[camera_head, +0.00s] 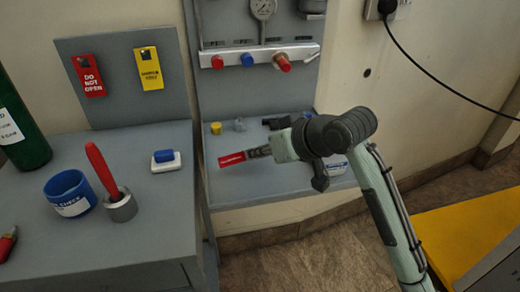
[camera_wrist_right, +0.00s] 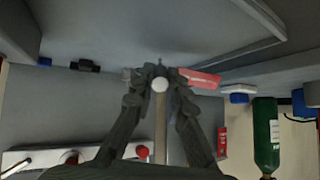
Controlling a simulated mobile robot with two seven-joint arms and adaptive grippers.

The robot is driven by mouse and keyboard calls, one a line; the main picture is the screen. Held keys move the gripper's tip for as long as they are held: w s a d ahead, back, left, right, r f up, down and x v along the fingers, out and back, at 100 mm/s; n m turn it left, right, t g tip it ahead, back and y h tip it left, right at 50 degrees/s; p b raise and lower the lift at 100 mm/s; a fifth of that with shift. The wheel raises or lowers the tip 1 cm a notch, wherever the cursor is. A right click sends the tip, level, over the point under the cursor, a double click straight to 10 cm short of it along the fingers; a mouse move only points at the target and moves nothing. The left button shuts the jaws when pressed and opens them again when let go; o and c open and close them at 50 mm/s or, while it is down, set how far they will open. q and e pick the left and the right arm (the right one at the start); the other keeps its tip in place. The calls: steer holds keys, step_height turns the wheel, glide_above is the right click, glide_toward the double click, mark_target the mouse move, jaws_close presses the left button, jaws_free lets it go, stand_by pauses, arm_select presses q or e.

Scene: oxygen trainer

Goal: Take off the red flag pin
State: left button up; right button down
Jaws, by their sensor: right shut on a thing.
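My right gripper (camera_head: 262,152) is shut on the red flag pin, whose red flag (camera_head: 232,159) sticks out to the left of the fingertips over the grey shelf. In the right wrist view the fingertips (camera_wrist_right: 160,72) close together, and the red flag (camera_wrist_right: 203,79) extends to their right. A pale round end with a shaft (camera_wrist_right: 160,112) lies between the fingers; I cannot tell whether it belongs to the pin. The fingers hide the rest of the pin. My left gripper is not in view.
Above the shelf (camera_head: 240,192) is a pale rail (camera_head: 232,56) with red and blue knobs and a gauge (camera_head: 263,8). Small yellow and grey pieces stand on the shelf. The left bench (camera_head: 150,215) holds a blue cup (camera_head: 70,193), a red-handled tool (camera_head: 102,170) and a green cylinder (camera_head: 22,130).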

steer(key=shift+f, duration=0.5)
steer(key=c, duration=1.4)
jaws_free()
steer(key=shift+c, duration=0.2)
steer(key=shift+s+d+r, duration=0.1)
steer(key=shift+r, duration=0.1)
steer(key=v, duration=1.1)
steer(key=shift+s+d, duration=0.2)
steer(key=shift+r, duration=0.15)
